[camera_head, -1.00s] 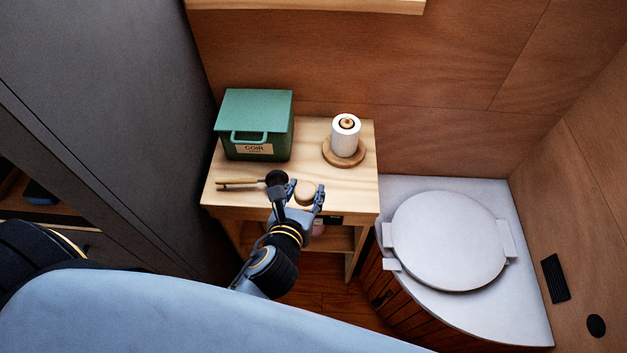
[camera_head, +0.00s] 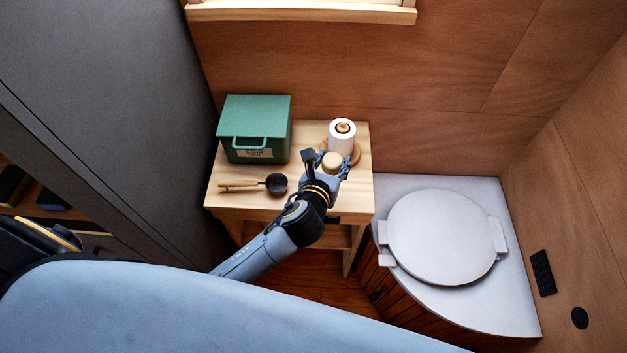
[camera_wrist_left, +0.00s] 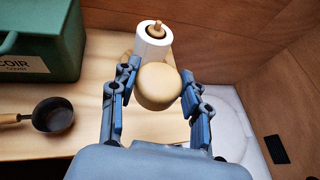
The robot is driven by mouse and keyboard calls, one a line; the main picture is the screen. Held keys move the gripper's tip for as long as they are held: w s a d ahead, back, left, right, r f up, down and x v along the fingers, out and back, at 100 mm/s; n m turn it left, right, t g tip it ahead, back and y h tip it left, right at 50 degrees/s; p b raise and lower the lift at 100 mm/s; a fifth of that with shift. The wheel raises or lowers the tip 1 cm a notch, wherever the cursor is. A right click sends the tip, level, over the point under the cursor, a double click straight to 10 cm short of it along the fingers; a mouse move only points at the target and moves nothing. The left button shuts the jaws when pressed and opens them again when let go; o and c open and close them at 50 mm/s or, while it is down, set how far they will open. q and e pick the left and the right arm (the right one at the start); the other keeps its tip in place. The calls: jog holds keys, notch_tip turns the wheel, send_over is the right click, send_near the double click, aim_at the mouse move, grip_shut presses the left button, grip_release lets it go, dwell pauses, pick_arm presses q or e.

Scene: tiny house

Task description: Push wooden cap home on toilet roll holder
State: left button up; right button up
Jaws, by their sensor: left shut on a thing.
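The round wooden cap (camera_head: 332,163) is held between the fingers of my left gripper (camera_head: 332,159), which is shut on it. It also shows between the fingers in the left wrist view (camera_wrist_left: 158,87). The white toilet roll (camera_head: 341,138) stands upright on the round wooden base (camera_head: 356,152) of the holder at the back right of the small table. The top of the holder's wooden post (camera_wrist_left: 156,29) sticks up from the roll's core. The cap is apart from the post, in front of the roll. Part of the base is hidden behind my gripper. My right gripper is out of view.
A green coir box (camera_head: 254,129) stands on the wooden table (camera_head: 225,200) left of the roll. A dark scoop (camera_head: 275,183) with a wooden handle lies in front of it. A lidded toilet (camera_head: 442,237) is to the right. The wall is close behind.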

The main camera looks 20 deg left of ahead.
pick_arm(q)
notch_tip(320, 180, up, 6)
jog(key=p, duration=0.4)
send_over(343, 124)
jog(key=shift+r, duration=0.45)
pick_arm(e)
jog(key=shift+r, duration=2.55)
pick_arm(q)
jog(key=shift+r+p, duration=0.2)
jog(key=shift+p, duration=0.3)
jog(key=shift+f+b, duration=1.95)
jog(key=shift+f, duration=1.05)
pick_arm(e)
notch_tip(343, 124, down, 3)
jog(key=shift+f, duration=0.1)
pick_arm(q)
jog(key=shift+p, duration=0.85)
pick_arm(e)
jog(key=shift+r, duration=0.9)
pick_arm(q)
jog(key=shift+f+b, duration=1.05)
jog(key=shift+f, duration=0.35)
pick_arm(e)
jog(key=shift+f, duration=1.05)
